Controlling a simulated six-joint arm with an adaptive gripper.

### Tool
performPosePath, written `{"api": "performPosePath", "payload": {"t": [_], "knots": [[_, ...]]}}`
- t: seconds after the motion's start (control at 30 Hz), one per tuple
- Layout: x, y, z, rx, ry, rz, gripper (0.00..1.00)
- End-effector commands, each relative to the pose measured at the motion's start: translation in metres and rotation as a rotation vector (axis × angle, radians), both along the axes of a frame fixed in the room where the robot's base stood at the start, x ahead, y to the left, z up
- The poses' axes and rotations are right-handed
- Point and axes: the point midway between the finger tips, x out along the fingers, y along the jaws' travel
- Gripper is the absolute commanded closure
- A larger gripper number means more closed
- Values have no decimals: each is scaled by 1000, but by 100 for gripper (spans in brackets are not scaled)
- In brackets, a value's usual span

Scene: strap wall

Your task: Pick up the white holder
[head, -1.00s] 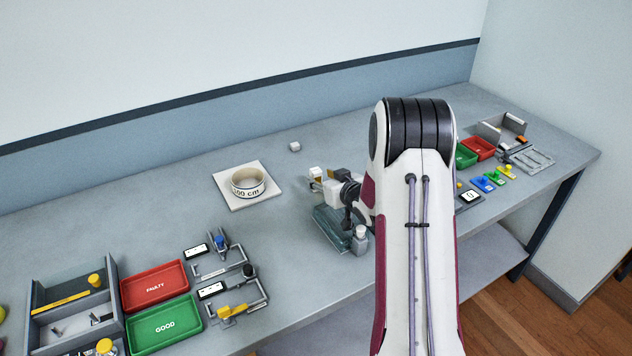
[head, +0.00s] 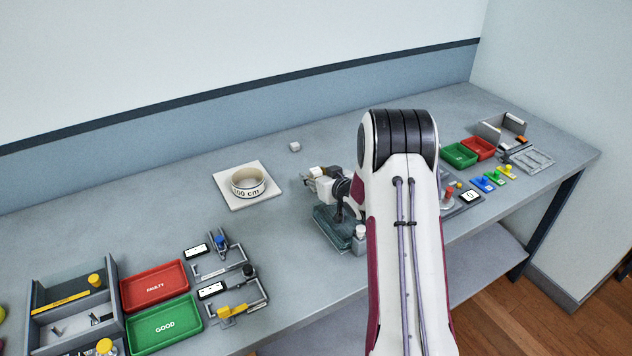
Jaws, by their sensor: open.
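No thing in the head view can be picked out with certainty as the white holder. A small white block (head: 295,146) lies alone on the table behind my arm's wrist. A small white bottle-like thing (head: 360,236) stands beside the greenish block. My gripper (head: 338,213) is small and partly hidden by my wrist, above or in front of a dark greenish see-through block (head: 331,232). It is open, and I see nothing held in it. I cannot tell whether it touches the block.
A white ring (head: 249,183) marked in cm sits on a square white plate (head: 237,204). Red (head: 139,276) and green (head: 150,344) trays and a grey box (head: 117,291) stand at left. More trays and coloured pieces stand at right. The table behind the ring is clear.

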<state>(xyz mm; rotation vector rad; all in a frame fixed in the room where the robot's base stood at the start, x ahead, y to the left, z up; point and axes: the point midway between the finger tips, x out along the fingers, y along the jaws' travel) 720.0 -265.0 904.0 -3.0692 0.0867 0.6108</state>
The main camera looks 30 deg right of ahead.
Motion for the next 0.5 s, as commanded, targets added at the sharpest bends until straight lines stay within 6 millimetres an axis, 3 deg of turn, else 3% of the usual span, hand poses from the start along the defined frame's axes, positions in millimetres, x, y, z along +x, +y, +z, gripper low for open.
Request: {"api": "performPosePath", "payload": {"t": [0.2,0.33,0.37,0.5], "knots": [[0,0,0,0,0,0,62],[0,0,0,0,0,0,96],[0,0,0,0,0,0,100],[0,0,1,0,-1,0,100]]}}
